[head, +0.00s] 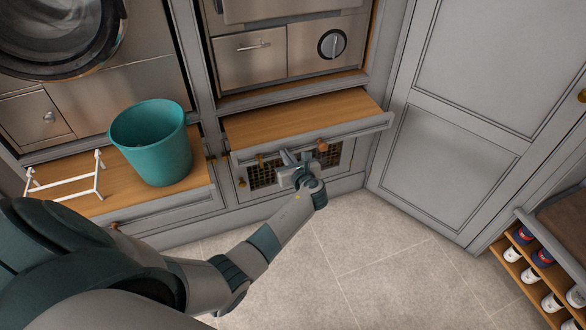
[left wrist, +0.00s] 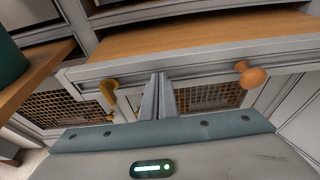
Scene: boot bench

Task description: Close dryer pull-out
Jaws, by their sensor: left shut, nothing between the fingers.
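The wooden pull-out (head: 290,118) under the right-hand machine stands out from the cabinet; its shelf also shows in the left wrist view (left wrist: 200,40). Its grey front has a round orange-brown knob (head: 322,145), seen in the left wrist view (left wrist: 245,74) to the right of the fingers. My left gripper (head: 294,158) is shut and empty, at the front of this pull-out, left of the knob. In the left wrist view its fingers (left wrist: 158,88) point at the grey front edge. I cannot tell whether they touch it. My right gripper is not in view.
Another pull-out (head: 155,206) stands out at left, bearing a teal bucket (head: 150,145) and a white rack (head: 70,182). Brass fittings (left wrist: 110,90) and mesh panels (left wrist: 65,107) lie below the right pull-out. A shoe rack (head: 530,268) stands at right. The floor (head: 370,260) is clear.

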